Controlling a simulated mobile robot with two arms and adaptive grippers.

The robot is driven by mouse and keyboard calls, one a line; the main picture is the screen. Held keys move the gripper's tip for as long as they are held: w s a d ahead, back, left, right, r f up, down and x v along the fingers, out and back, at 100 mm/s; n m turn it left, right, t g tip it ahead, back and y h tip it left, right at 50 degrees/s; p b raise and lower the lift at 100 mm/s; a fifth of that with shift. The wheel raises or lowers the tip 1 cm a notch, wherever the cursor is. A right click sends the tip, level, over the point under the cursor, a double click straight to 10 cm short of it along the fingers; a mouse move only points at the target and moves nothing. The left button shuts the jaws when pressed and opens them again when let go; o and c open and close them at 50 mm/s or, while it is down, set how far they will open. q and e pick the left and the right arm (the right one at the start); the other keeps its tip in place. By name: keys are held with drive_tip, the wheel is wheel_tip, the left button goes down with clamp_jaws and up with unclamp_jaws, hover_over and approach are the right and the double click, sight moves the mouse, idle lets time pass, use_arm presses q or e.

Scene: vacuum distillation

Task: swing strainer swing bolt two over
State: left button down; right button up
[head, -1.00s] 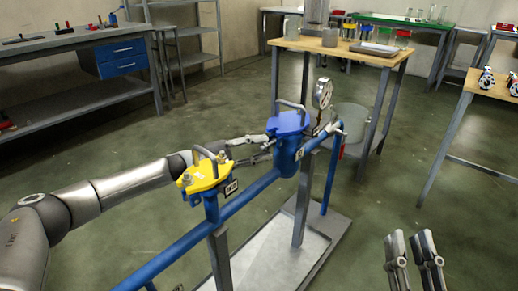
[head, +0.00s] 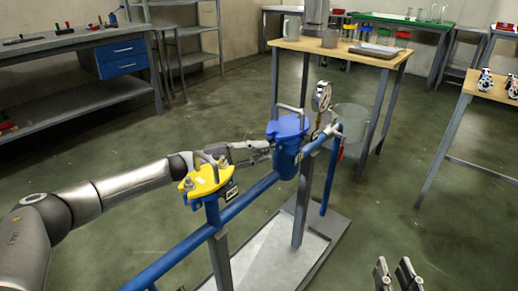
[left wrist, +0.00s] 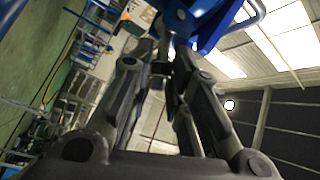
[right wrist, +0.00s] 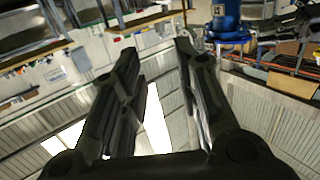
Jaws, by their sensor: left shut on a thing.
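A strainer with a yellow cover (head: 205,180) and one with a blue cover (head: 287,127), each with a grey handle, stand on a blue pipe (head: 247,198). My left gripper (head: 266,151) reaches past the yellow cover to the near left side of the blue strainer. In the left wrist view its fingers (left wrist: 160,60) are close together just below the blue cover (left wrist: 200,18). It is shut on a small part there, seemingly a swing bolt, mostly hidden by the fingers. My right gripper (head: 394,270) is open and empty at the bottom right, away from the strainers.
A dial gauge (head: 322,96) and a grey cylindrical vessel (head: 350,118) stand just behind the blue strainer. Grey posts on a base plate (head: 318,250) carry the pipe. A wooden-topped table (head: 345,50) is behind. Open floor lies to the right.

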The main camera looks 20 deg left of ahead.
drive_tip(key=s+d+f+g+h+p, duration=0.2)
drive_tip(key=s+d+f+g+p, duration=0.15)
drive_tip(key=s+f+g, duration=0.3)
drive_tip(key=s+d+f+g+h+p, duration=0.2)
drive_tip(key=s+f+g+p, duration=0.2)
drive_tip(key=s+f+g, duration=0.3)
use_arm(q)
drive_tip(key=r+n+y+p, duration=0.1)
drive_tip(key=p, duration=0.1)
drive_tip(key=r+n+g+y+p, duration=0.1)
drive_tip(key=p, duration=0.1)
drive_tip(key=shift+w+d+r+y, duration=0.1)
drive_tip(key=shift+w+y, duration=0.2)
drive_tip(key=shift+w, duration=0.05)
use_arm(e)
drive_tip(key=s+f, duration=0.3)
drive_tip(key=f, duration=1.3)
drive_tip(key=shift+d+g, duration=0.4)
drive_tip(key=shift+g, duration=0.05)
use_arm(q)
drive_tip(key=c, duration=1.6)
unclamp_jaws()
drive_tip(key=shift+o, duration=0.2)
drive_tip(key=f+v, duration=0.1)
drive_tip(key=v, duration=0.7)
drive_tip(key=shift+r, duration=0.4)
